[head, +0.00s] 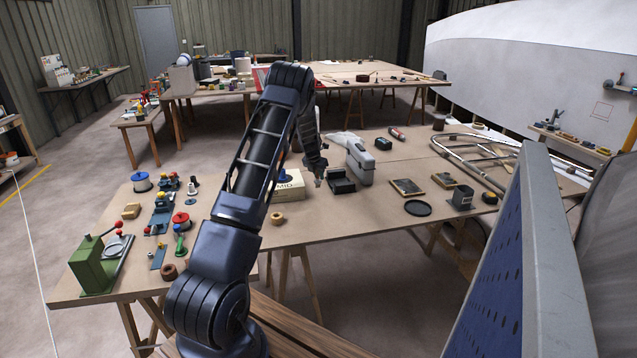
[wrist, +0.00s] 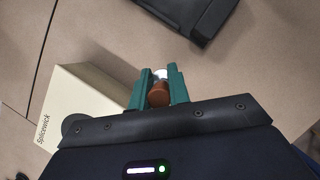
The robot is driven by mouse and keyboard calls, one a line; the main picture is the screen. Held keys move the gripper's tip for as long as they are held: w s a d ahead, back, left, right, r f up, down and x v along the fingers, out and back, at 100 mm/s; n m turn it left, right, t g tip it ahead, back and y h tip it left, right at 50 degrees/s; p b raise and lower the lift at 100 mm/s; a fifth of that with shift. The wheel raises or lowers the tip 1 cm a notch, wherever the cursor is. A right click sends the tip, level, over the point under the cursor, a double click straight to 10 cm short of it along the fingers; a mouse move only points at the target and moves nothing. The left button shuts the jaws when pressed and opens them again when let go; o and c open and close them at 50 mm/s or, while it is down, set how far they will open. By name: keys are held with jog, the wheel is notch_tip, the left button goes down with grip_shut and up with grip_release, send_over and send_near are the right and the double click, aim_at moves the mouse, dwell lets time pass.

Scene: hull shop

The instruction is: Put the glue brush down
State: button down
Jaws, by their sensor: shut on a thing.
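In the wrist view my gripper (wrist: 157,88) has its two teal fingers shut on the glue brush (wrist: 158,94). A brown, rounded part and a pale, whitish part of the brush show between the fingers; the rest is hidden. In the head view my gripper (head: 319,179) is over the workbench (head: 350,222), between a cream box and a black open box. The brush cannot be made out there. I cannot tell how far it is above the bench top.
The cream box (wrist: 85,110) is close left of my gripper; it also shows in the head view (head: 289,187). The black open box (head: 342,184) is just right. A grey machine (head: 358,160) stands behind. Bare bench lies in front, with a brown ring (head: 277,219).

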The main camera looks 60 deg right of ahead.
aim_at(318, 178)
jog(key=shift+f, duration=1.85)
jog(key=shift+f, duration=0.15)
jog(key=c, duration=1.3)
grip_release()
jog(key=v, duration=1.2)
jog(key=shift+r, duration=0.25)
